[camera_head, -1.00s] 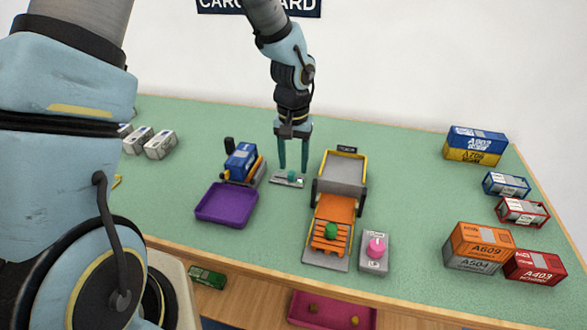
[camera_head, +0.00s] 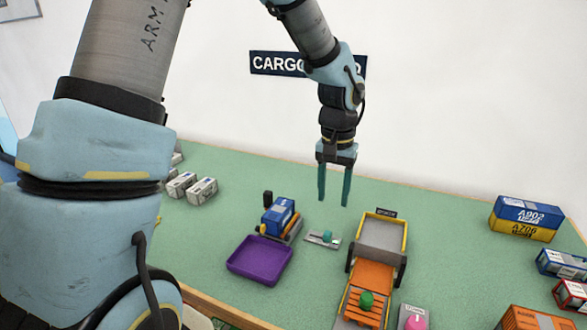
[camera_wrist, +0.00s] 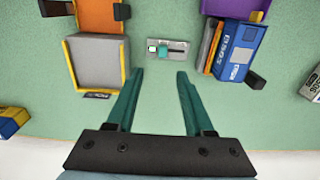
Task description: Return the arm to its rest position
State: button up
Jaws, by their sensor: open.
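My gripper (camera_head: 334,186) is open and empty, with its two teal fingers pointing down above the green table. It hangs above and behind a small grey plate with a teal knob (camera_head: 327,237). In the wrist view my gripper (camera_wrist: 158,100) has its fingers spread apart with only table between them, and the grey plate (camera_wrist: 168,57) lies beyond the fingertips. My arm reaches down from the top of the head view.
A purple tray (camera_head: 260,262) and a blue container (camera_head: 278,216) on a small vehicle stand left of the plate. A yellow-sided grey bed with an orange ramp (camera_head: 370,285) stands right. Stacked containers (camera_head: 525,218) stand far right. White containers (camera_head: 190,187) sit at the left.

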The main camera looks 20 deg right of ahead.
jog(key=a+r+n+t, duration=0.1)
jog(key=a+n, duration=0.5)
jog(key=a, duration=2.5)
jog(key=shift+a+r+n+t, duration=0.3)
jog(key=shift+a+r+n, duration=0.1)
jog(key=shift+r, duration=0.4)
dwell(0.4)
